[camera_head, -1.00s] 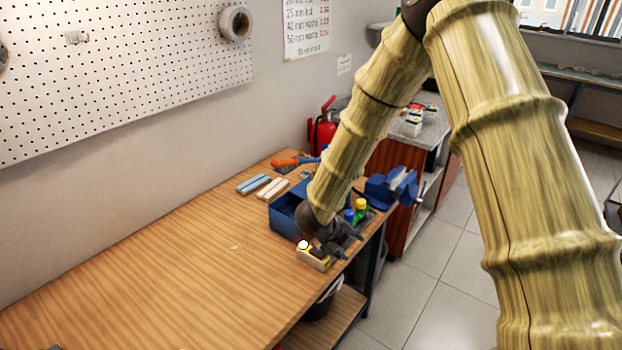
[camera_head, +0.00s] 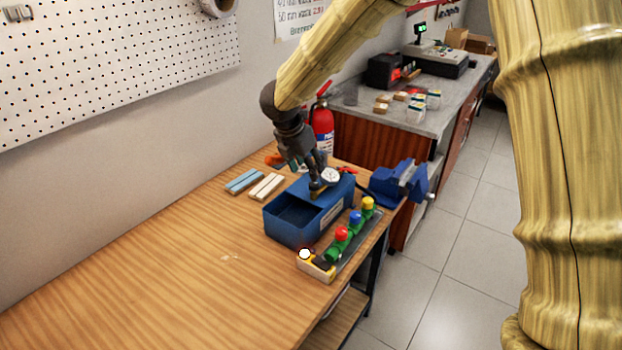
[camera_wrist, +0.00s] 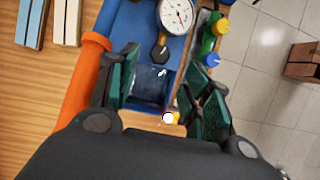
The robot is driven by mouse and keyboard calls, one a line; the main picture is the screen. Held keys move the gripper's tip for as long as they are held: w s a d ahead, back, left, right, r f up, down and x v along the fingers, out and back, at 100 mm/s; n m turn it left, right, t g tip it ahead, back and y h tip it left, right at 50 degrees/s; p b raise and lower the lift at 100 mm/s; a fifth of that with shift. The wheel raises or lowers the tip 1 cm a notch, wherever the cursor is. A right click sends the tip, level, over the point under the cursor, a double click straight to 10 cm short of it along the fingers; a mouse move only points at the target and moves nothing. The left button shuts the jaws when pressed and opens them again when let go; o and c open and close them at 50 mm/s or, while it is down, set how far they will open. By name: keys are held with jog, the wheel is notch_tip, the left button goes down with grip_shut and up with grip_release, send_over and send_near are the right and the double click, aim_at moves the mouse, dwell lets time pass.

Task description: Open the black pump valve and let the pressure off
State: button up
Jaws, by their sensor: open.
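The blue pump (camera_head: 290,222) is an open-topped box on the workbench, with a round white gauge (camera_head: 330,175) at its far end. In the wrist view the gauge (camera_wrist: 176,14) faces up, and a black valve knob (camera_wrist: 158,52) sits just below it in the picture. My gripper (camera_head: 316,183) is over the pump's far end, beside the gauge. In the wrist view its green-padded fingers (camera_wrist: 160,82) are apart, with the pump's blue tank between them and the knob slightly beyond. No contact with the knob is visible.
A tray of coloured-cap valves (camera_head: 348,245) stands along the pump's right side, near the bench edge. The pump's orange handle (camera_wrist: 85,75) runs close to my left finger. A blue vise (camera_head: 398,182) stands behind. The bench's front left is clear.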

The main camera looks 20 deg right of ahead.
aim_at(313, 184)
jog(key=p+x, duration=0.2)
jog(key=x, duration=0.5)
jog(key=shift+f, duration=0.2)
jog(key=c, duration=1)
